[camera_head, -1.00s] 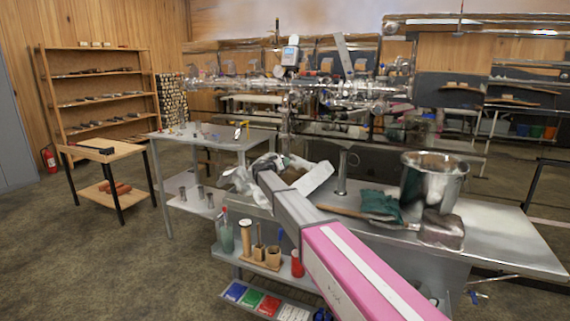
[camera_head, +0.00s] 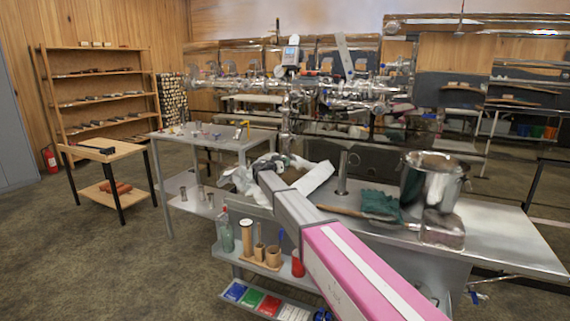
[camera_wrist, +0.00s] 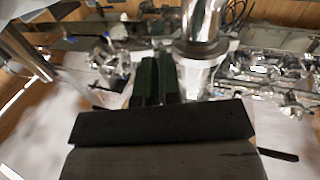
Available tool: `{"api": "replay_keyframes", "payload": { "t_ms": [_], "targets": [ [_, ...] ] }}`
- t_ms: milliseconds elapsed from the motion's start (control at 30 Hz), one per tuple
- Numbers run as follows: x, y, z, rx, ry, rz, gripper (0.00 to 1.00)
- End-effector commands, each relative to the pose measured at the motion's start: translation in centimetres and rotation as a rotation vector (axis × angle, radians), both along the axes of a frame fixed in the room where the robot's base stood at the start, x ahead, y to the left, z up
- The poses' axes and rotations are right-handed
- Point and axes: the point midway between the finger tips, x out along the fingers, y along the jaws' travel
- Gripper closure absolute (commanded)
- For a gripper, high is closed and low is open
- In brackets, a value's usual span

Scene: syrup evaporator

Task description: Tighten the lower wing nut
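My gripper shows in the wrist view (camera_wrist: 157,80) as two dark green fingers close together beyond a wide dark body, with nothing visible held between them. A shiny metal pipe (camera_wrist: 203,25) rises just right of the fingers. No wing nut can be made out in either view; the metalwork is bright and blurred. In the head view my arm reaches forward over the near metal table (camera_head: 490,235), its far end hidden among white and dark shapes. The evaporator's shiny pipework (camera_head: 350,92) runs across the back.
A metal side table (camera_head: 215,140) and a wooden table (camera_head: 100,150) stand left. The floor at front left is clear.

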Motion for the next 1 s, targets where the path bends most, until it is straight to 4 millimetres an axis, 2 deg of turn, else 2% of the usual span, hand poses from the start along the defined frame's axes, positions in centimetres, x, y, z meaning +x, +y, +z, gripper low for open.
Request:
{"api": "replay_keyframes", "payload": {
  "t_ms": [167, 267, 667, 1000],
  "targets": [
    [0.0, 0.0, -0.1, 0.002, 0.002, -0.001, 1.0],
    [0.0, 0.0, -0.1, 0.001, 0.003, -0.001, 0.69],
    [-0.4, 0.2, 0.0, -0.001, 0.002, 0.0, 0.69],
    [-3.9, 2.9, -0.1, 0.0, 0.001, 0.001, 0.69]
  ]
}}
